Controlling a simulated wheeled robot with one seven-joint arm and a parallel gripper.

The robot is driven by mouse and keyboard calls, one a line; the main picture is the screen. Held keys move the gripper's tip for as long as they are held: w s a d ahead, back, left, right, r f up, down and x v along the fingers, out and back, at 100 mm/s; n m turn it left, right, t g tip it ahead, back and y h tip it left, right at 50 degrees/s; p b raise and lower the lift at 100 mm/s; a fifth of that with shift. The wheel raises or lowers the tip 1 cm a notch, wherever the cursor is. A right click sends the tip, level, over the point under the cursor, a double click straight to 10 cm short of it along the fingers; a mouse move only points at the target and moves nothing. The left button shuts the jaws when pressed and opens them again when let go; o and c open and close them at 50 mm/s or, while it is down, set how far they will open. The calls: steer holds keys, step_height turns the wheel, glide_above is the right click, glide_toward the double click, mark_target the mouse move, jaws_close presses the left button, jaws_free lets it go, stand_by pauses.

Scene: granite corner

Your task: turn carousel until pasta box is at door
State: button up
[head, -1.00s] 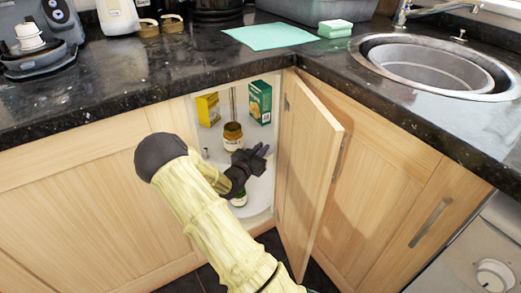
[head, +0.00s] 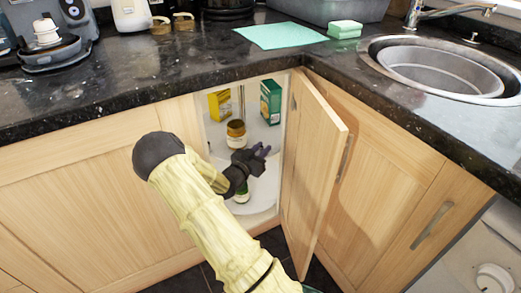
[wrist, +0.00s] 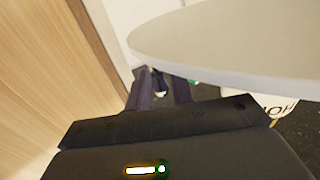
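In the head view, the open corner cupboard holds a pale round carousel shelf (head: 262,197). A yellow box (head: 220,105) and a green box (head: 270,102) stand at the back; I cannot tell from print which is the pasta box. A brown-lidded jar (head: 236,134) stands in front of them. A smaller green-topped jar (head: 242,191) is partly hidden below my gripper. My gripper (head: 262,156) is inside the doorway, fingers apart and empty. In the wrist view, my gripper's fingers (wrist: 165,90) are beside and below a pale disc edge (wrist: 225,52); contact is unclear.
The cupboard door (head: 316,150) stands open right of my gripper. The black countertop (head: 160,75) overhangs the opening, with a green cloth (head: 280,36) and a sink (head: 440,70) on it. A wooden panel (wrist: 45,70) fills the left of the wrist view.

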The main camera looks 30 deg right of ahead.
steer(key=shift+o, duration=0.4)
steer(key=p+v, duration=0.2)
steer(key=v, duration=0.5)
steer(key=shift+a, duration=0.2)
steer(key=shift+o, duration=0.4)
steer(key=shift+a, duration=0.1)
